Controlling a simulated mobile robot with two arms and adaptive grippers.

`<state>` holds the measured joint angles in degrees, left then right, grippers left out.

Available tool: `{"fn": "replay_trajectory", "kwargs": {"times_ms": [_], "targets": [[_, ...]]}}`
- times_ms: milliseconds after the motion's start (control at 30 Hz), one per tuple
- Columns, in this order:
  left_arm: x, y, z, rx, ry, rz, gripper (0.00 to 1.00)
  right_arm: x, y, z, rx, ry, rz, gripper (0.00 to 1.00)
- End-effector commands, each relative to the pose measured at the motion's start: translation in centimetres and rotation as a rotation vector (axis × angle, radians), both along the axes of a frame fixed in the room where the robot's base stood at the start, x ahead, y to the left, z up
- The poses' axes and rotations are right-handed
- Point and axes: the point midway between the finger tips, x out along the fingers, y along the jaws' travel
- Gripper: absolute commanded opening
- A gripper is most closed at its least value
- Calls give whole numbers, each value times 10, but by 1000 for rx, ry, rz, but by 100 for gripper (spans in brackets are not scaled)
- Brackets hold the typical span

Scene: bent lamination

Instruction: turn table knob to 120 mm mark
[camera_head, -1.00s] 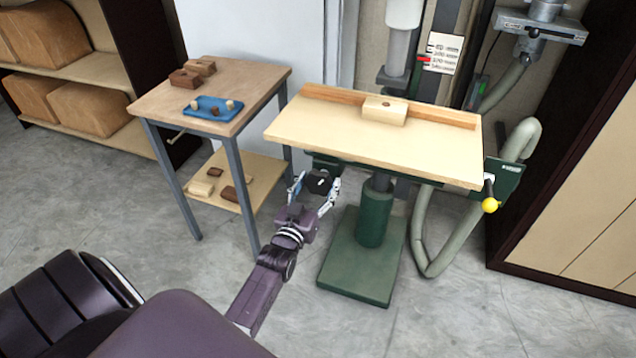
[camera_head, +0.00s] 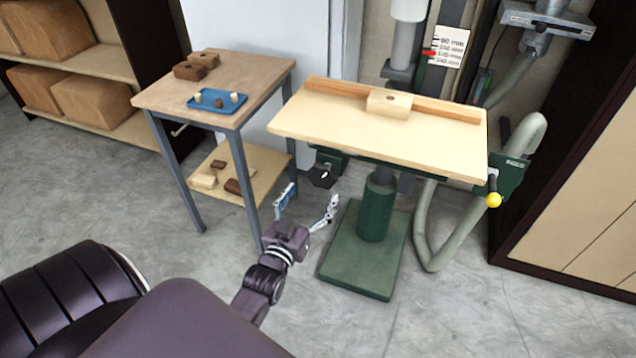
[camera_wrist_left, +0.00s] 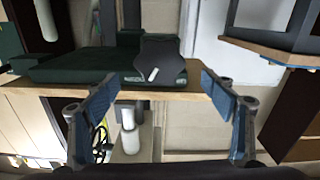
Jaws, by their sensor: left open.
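A black star-shaped knob (camera_head: 322,177) sits under the left end of the machine's wooden table (camera_head: 350,125). It also shows in the left wrist view (camera_wrist_left: 163,58), with a white mark on its face. My left gripper (camera_head: 308,199) is open and empty, below and in front of the knob, apart from it. In the left wrist view the open fingers (camera_wrist_left: 165,103) have clear space between them. A scale plate (camera_head: 449,47) with mm marks stands behind the table. A red pointer (camera_head: 429,53) is at its left edge, near the lower marks; the exact reading is too small to tell.
A wooden block (camera_head: 389,103) rests on the machine table against a fence. A crank with a yellow ball (camera_head: 493,200) hangs at the right. A side table (camera_head: 170,97) with a blue tray (camera_head: 196,108) stands at the left. The green base (camera_head: 340,272) is on the floor.

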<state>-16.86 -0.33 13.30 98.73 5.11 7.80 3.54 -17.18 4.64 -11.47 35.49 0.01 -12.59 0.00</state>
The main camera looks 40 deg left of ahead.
Motion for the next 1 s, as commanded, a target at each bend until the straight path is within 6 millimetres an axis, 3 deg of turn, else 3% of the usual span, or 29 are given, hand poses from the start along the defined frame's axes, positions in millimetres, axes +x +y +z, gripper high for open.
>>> {"fn": "replay_trajectory", "kwargs": {"times_ms": [200, 400, 733, 1000], "targets": [[-33, -8, -1, 0, 1, 0, 77, 0, 1, 0, 1, 0, 0, 0], [-44, -11, 1, -1, -1, 0, 77, 0, 1, 0, 1, 0, -1, 0], [-44, -11, 1, -1, -2, 0, 77, 0, 1, 0, 1, 0, -1, 0], [-12, -3, 1, 2, 0, 0, 77, 0, 1, 4, 1, 0, -1, 0]]}}
